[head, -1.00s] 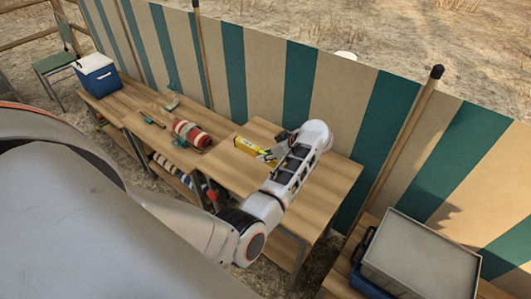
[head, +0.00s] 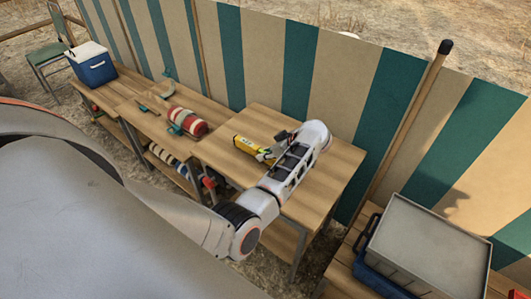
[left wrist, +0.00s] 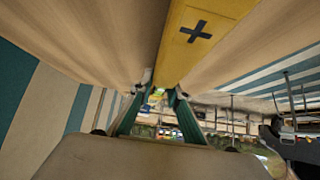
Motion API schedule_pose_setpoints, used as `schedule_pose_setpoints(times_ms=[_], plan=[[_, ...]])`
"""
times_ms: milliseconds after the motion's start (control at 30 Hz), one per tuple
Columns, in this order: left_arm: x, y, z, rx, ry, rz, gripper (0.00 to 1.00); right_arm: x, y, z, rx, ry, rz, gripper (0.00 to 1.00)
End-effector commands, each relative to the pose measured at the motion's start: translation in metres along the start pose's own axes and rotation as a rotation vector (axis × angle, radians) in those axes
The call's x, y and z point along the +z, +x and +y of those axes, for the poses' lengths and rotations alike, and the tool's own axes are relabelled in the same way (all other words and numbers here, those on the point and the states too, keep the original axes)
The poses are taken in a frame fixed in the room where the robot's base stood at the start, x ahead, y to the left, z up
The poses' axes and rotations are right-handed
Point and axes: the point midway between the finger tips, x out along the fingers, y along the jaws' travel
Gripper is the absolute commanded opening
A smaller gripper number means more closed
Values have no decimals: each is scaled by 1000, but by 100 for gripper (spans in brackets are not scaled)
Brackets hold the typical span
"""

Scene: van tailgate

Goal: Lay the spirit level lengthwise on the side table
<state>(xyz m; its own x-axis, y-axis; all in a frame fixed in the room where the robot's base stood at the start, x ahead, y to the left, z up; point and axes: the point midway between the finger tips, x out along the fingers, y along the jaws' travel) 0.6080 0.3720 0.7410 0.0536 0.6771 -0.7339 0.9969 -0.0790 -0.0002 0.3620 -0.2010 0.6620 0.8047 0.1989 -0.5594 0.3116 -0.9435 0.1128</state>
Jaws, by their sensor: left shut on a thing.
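The spirit level (head: 248,146) is a yellow bar, seen over the left part of the wooden side table (head: 335,160). My left gripper (head: 270,154) is shut on its near end. In the left wrist view the yellow level (left wrist: 190,45), with a dark plus mark, runs from the top edge down to between the teal fingers of my left gripper (left wrist: 157,100). Wood shows on both sides of it. I cannot tell whether the level touches the tabletop or hangs just above it. My arm hides part of the table. My right gripper is not in view.
A lower bench to the left holds a red-and-white roll (head: 187,121), small tools and a blue cooler (head: 92,63). A striped windbreak (head: 350,80) stands behind the table. A grey box (head: 430,245) sits at lower right. The table's right part is clear.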

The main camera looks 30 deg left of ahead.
Motion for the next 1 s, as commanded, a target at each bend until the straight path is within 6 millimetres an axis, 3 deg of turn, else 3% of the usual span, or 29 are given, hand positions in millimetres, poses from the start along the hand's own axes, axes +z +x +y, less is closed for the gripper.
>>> schedule_pose_setpoints(times_ms=[833, 867, 900, 1000], plan=[[5, 5, 1, 2, -1, 1, 0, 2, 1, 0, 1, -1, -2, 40], [5, 5, 1, 2, -1, 1, 24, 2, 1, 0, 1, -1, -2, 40], [4, 5, 1, 2, -1, 1, 34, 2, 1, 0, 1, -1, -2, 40], [5, 5, 1, 2, -1, 1, 36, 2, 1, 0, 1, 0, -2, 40]])
